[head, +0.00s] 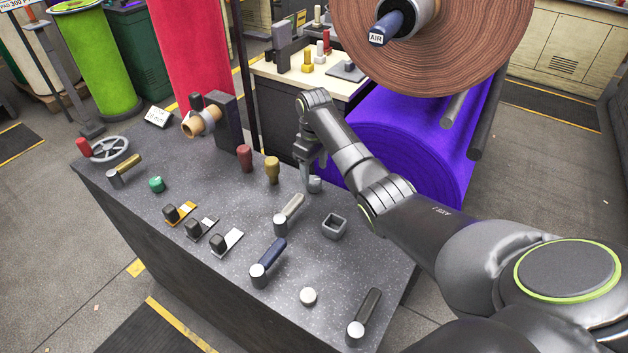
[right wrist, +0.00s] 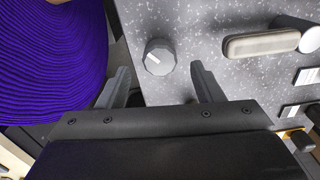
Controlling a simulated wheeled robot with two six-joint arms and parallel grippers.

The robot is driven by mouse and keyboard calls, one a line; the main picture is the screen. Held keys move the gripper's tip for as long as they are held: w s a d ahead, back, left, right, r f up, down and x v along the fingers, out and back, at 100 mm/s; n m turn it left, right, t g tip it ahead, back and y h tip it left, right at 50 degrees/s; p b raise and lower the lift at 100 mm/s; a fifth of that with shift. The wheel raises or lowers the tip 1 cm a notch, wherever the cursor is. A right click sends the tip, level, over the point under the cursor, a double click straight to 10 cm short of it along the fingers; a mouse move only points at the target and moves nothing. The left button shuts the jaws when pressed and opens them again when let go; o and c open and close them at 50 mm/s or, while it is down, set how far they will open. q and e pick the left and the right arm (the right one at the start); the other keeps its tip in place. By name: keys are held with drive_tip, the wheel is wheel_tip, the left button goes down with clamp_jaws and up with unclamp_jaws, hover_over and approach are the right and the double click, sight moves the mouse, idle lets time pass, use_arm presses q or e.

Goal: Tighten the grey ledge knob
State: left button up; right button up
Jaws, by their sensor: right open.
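The grey ledge knob (head: 315,184) stands on the speckled dark console top near its back right edge. In the right wrist view the knob (right wrist: 160,57) is a faceted dark grey cap with a white pointer mark. My right gripper (head: 308,176) hangs over the console right at the knob and partly hides it in the head view. In the right wrist view its two fingers (right wrist: 159,80) are spread wide and empty. The knob lies just past the fingertips, between their lines, with clear gaps at both sides. My left gripper is in neither view.
A grey lever (head: 289,214), a square socket (head: 334,226), a yellow knob (head: 272,170) and a red knob (head: 245,157) stand near the grey knob. Several switches and levers fill the console's front. A purple felt roll (head: 405,150) is close behind the right edge.

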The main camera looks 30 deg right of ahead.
sight(314, 180)
wheel_tip(314, 180, down, 5)
drive_tip(key=shift+r, duration=0.1)
idle(0.3)
drive_tip(key=c, duration=1)
